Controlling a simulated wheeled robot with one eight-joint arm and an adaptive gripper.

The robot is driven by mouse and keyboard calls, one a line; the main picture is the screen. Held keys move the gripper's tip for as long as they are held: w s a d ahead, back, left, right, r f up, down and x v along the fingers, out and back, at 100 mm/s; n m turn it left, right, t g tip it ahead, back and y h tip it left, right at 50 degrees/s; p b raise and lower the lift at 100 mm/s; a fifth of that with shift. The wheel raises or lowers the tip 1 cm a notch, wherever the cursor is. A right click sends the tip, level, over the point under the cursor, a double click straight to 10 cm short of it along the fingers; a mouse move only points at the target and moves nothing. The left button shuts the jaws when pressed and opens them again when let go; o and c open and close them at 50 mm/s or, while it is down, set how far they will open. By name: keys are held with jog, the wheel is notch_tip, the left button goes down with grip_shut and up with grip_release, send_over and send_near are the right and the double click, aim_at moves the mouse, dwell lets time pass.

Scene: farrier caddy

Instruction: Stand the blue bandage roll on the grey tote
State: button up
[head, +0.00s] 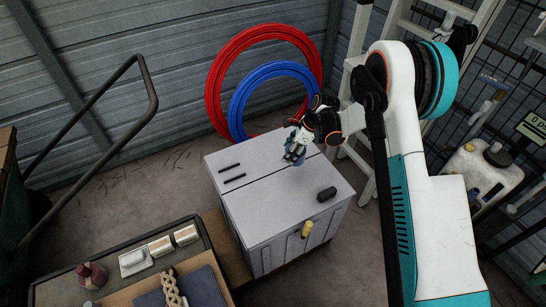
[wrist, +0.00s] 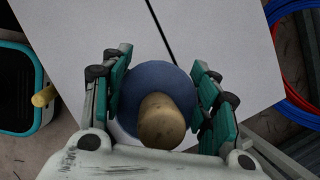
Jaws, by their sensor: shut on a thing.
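The grey tote (head: 262,200) is a large light-grey box in the middle of the head view, with a dark seam across its flat top. Its top also fills much of the wrist view (wrist: 85,45). My gripper (head: 296,150) is over the far right part of that top. In the wrist view my gripper's teal fingers (wrist: 162,95) are closed on both sides of the blue bandage roll (wrist: 150,78). The roll shows as a round blue shape with a tan rounded piece toward the camera. The head view mostly hides the roll. I cannot tell whether it touches the top.
A black block (head: 326,194) lies near the tote's front right edge, and two thin black bars (head: 232,173) lie at the left. A yellow piece (head: 306,229) is at the front side. Red (head: 214,90) and blue (head: 236,105) hoses hang behind. A ladder (head: 352,60) stands behind right.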

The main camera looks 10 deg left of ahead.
aim_at(269, 170)
jog(key=w+a+f+m+t, duration=0.1)
jog(key=a+f+m, duration=0.3)
jog(key=a, duration=0.3)
jog(key=shift+f+m+t+b, duration=0.35)
jog(key=shift+f+m+t, duration=0.05)
jog(key=shift+f, duration=0.15)
jog(key=shift+w+b, duration=0.15)
jog(key=shift+b, duration=0.15)
notch_tip(269, 170, down, 2)
jog(key=shift+f+b, duration=0.1)
jog(key=shift+b, duration=0.75)
jog(key=shift+f, duration=1.85)
jog(key=shift+f, duration=0.45)
jog(key=o, duration=1.8)
jog(key=shift+o, duration=0.2)
